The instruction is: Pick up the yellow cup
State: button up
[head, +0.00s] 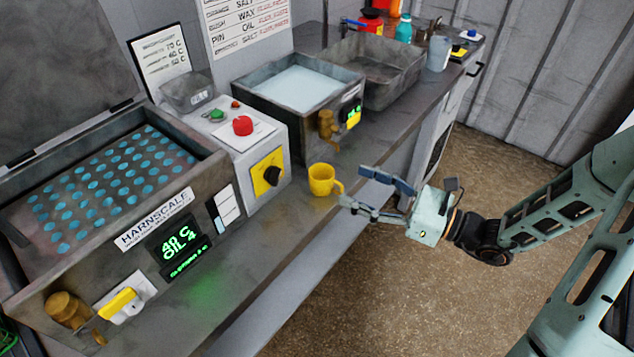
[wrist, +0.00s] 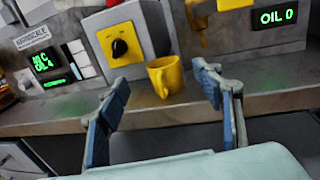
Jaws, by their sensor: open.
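The yellow cup (head: 321,180) stands upright on the grey counter in the head view, near its front edge, with its handle toward the right. In the wrist view my gripper (wrist: 160,82) shows both blue-padded fingers spread wide. Nothing hides the cup.
A control box with a yellow switch plate (head: 267,172) stands left of the cup. A liquid bath (head: 296,110) with a brass tap is behind it. The large Harnscale machine (head: 160,225) fills the left counter. The floor (head: 400,290) in front is clear.

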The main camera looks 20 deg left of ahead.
aim_at(333, 178)
jog(key=x, duration=0.9)
jog(key=shift+w+a+f, duration=0.2)
jog(key=shift+w+f, duration=0.05)
jog(key=shift+f, duration=0.15)
jog(key=c, duration=1.3)
